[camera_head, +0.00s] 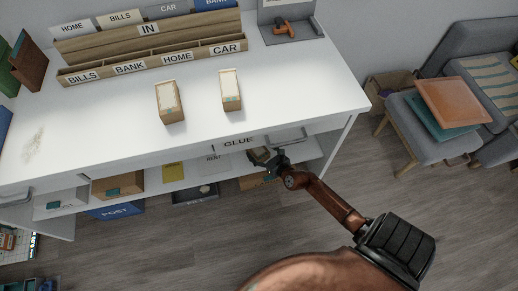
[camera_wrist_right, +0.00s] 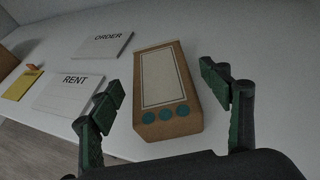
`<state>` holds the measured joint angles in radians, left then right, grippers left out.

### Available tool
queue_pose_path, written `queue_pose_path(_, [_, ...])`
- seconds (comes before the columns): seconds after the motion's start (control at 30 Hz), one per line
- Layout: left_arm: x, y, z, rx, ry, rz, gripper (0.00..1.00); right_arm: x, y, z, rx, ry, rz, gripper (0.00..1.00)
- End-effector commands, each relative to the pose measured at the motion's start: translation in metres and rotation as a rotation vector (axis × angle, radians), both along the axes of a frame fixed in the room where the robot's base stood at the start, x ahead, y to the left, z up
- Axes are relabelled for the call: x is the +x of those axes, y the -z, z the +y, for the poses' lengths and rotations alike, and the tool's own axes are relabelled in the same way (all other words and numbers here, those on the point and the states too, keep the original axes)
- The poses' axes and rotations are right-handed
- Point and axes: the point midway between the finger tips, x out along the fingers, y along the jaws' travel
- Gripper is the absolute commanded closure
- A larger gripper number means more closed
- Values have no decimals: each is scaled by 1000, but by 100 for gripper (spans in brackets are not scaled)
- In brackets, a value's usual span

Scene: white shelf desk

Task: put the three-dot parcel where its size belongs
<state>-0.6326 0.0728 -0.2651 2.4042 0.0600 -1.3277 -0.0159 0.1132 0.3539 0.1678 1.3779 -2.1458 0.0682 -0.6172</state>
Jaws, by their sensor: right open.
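The three-dot parcel (camera_wrist_right: 165,90) is a brown box with a pale panel on top and three teal dots on its near end. In the right wrist view it lies on a white surface, which looks like the shelf under the desktop. My right gripper (camera_wrist_right: 168,106) is open, with one finger on each side of the parcel's near end and no clear contact. In the head view my right gripper (camera_head: 265,158) reaches in at the desk's front edge under the GLUE label. I cannot make out the parcel there. My left gripper is out of view.
Two similar parcels stand on the desktop (camera_head: 300,85), one left (camera_head: 170,102) and one right (camera_head: 230,90); their dots are too small to count. RENT (camera_wrist_right: 72,92) and ORDER (camera_wrist_right: 103,45) cards lie left of the parcel. A blue POST box (camera_head: 115,212) sits below.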

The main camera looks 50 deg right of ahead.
Motion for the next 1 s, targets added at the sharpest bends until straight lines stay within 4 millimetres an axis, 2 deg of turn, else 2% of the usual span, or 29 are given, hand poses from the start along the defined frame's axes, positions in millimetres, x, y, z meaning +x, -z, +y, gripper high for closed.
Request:
queue_pose_path(0.03, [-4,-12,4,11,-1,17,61,-8,-8,1,0,1,-3,29])
queue_pose_path(0.1, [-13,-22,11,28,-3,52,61,-18,-13,2,-1,1,-3,29])
queue_pose_path(0.3, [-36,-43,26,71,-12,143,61,-46,-24,7,0,0,-3,29])
queue_pose_path(0.6, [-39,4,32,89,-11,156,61,-85,-39,13,0,0,-3,29])
queue_pose_path(0.8, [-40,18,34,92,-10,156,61,-95,-41,15,-1,1,-1,29])
queue_pose_path(1.0, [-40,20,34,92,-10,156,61,-96,-41,15,0,0,0,29])
